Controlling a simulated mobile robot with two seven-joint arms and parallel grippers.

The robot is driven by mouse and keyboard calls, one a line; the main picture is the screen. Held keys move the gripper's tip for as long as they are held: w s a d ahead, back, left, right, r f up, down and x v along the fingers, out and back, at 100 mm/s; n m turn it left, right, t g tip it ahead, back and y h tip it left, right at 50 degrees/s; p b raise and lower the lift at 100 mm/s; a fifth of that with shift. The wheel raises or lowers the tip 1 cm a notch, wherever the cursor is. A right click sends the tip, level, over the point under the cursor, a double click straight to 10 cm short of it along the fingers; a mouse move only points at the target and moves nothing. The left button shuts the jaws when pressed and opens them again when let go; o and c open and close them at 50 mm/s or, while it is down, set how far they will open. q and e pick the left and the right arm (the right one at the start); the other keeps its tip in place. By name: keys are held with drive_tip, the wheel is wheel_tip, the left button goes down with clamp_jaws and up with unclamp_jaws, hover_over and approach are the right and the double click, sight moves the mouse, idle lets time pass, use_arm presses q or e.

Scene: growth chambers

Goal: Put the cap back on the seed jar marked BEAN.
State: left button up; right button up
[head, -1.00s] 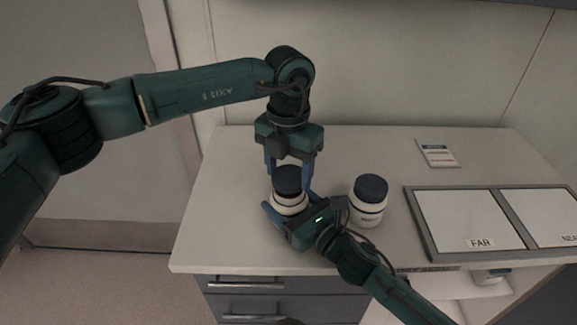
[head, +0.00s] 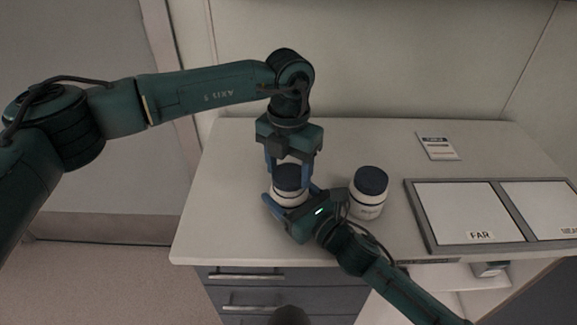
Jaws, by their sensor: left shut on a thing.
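A white jar (head: 290,201) stands on the bench with a dark blue cap (head: 289,178) at its top. My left gripper (head: 289,180) points straight down, with its blue fingers shut on the sides of the cap. I cannot tell whether the cap is fully seated. My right gripper (head: 290,205) comes in from the lower right, with its blue fingers around the body of the same jar. Whether they press on it is hard to tell. The jar's label is hidden behind the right gripper.
A second white jar (head: 366,203) with a dark cap stands close to the right of my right gripper. A framed double panel (head: 468,212), one part marked FAR, lies at the right. A small card (head: 438,147) lies at the back. The bench's left side (head: 222,200) is clear.

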use_arm(q)
drive_tip(key=shift+f, duration=0.5)
